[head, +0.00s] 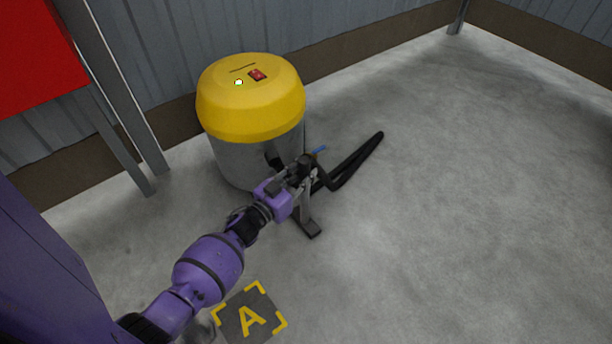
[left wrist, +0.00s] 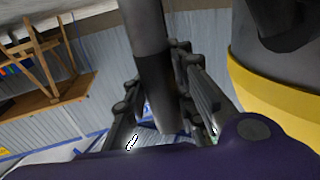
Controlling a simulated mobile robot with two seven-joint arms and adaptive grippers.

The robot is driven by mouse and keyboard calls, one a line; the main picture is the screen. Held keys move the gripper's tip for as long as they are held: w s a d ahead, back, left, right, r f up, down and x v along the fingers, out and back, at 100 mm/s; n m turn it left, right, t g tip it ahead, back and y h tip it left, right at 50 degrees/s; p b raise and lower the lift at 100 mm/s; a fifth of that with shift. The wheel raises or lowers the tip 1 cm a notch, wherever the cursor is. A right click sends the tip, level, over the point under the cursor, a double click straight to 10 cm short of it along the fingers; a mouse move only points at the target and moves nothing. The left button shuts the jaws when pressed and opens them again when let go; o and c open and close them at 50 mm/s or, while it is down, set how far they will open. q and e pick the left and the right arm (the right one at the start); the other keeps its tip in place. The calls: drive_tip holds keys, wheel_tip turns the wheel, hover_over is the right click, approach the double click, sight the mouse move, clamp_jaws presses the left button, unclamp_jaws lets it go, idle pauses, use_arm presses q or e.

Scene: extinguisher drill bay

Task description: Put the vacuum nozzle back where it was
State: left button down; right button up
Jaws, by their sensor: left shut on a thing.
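The vacuum nozzle is a grey tube (head: 304,205) with a dark flat foot (head: 312,229), at or just above the floor in front of the vacuum. I cannot tell if the foot touches the floor. My left gripper (head: 306,168) is shut on the upper part of the tube. In the left wrist view the tube (left wrist: 152,60) runs between the two fingers. The vacuum is a grey drum with a yellow lid (head: 250,100), close behind the gripper. Its black hose (head: 358,157) loops out to the right. My right gripper is out of view.
A floor mat marked A (head: 248,315) lies nearer, below my left arm. A red panel (head: 35,60) on grey posts stands at the left. Corrugated walls close the back. The concrete floor (head: 470,210) to the right is clear. A wooden bench (left wrist: 45,85) shows in the left wrist view.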

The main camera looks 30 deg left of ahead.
use_arm(q)
drive_tip(key=shift+w+f, duration=0.1)
drive_tip(key=shift+f, duration=0.1)
drive_tip(key=shift+f, duration=0.1)
drive_tip(key=c, duration=1.5)
unclamp_jaws()
drive_tip(key=shift+f, duration=0.1)
drive_tip(key=shift+o, duration=0.2)
